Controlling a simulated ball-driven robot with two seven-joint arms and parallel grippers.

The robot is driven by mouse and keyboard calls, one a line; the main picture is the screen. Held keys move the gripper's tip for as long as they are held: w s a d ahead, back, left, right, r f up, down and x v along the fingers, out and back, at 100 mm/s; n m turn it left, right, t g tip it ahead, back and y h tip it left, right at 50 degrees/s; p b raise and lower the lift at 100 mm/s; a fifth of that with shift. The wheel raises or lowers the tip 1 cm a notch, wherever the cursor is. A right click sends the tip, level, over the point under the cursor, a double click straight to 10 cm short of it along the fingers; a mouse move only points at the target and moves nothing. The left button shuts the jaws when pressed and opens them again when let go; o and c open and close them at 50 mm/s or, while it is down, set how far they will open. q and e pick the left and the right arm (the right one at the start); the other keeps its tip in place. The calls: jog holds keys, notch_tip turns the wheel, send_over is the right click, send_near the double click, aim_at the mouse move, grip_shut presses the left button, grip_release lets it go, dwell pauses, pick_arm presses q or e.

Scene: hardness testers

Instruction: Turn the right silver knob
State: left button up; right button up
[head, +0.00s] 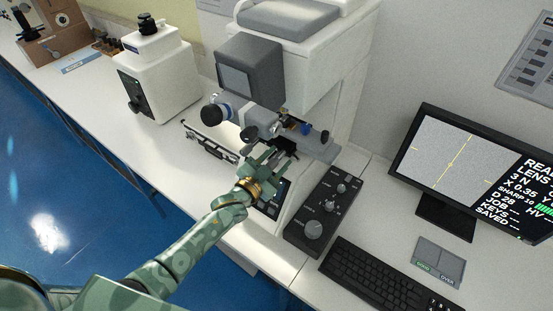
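The hardness tester (300,90) stands at the centre back with a grey head, an eyepiece and a stage at its front. A grey knob (250,134) sits at the left of the stage, and a small knob (325,136) sits at its right end. My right gripper is out of view.
A monitor (466,170) and a keyboard (385,279) stand at the right. A second white machine (155,80) and an open case (208,142) are to the left. A grey two-button pad (438,261) lies below the monitor. The front left of the table is clear.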

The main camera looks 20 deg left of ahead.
pick_arm(q)
jog(key=shift+s, duration=0.15)
jog(key=v, duration=1.6)
